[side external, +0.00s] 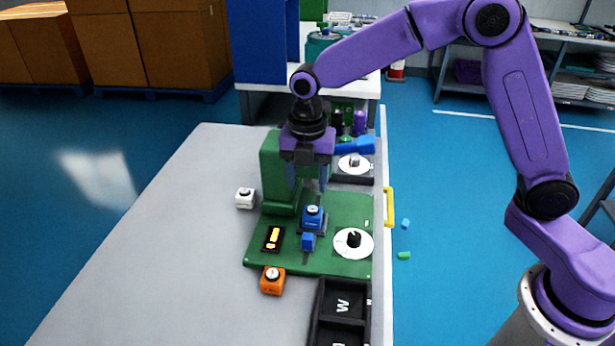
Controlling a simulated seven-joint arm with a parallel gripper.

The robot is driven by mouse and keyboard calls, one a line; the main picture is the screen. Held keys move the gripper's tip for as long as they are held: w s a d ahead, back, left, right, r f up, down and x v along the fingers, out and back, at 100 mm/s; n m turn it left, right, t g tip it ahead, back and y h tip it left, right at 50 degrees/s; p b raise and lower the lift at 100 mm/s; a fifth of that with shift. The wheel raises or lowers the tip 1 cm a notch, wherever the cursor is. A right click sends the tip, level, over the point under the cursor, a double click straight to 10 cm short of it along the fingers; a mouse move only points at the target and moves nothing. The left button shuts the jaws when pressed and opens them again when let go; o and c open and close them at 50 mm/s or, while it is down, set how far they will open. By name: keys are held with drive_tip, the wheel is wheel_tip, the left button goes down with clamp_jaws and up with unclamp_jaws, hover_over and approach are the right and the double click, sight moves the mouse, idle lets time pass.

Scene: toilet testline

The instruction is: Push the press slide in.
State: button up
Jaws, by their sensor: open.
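A green press station (342,262) with a green upright block (278,178) stands on the grey table. My gripper (308,190) points down above the blue part, beside the upright block. Its fingers are apart with nothing seen between them. I cannot tell whether the fingertips touch the blue part.
A white dial with a black knob (353,241) and a black tray with yellow pieces (273,238) are on the station. A white block (245,198), an orange block (272,281) and black bins (340,309) surround it. The left of the table (150,260) is clear.

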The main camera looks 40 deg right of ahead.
drive_tip(key=shift+c, duration=0.2)
drive_tip(key=m, duration=1.8)
approach(307, 236)
wheel_tip(307, 236, down, 10)
drive_tip(key=shift+f, duration=0.15)
drive_tip(key=shift+d, duration=0.1)
clamp_jaws()
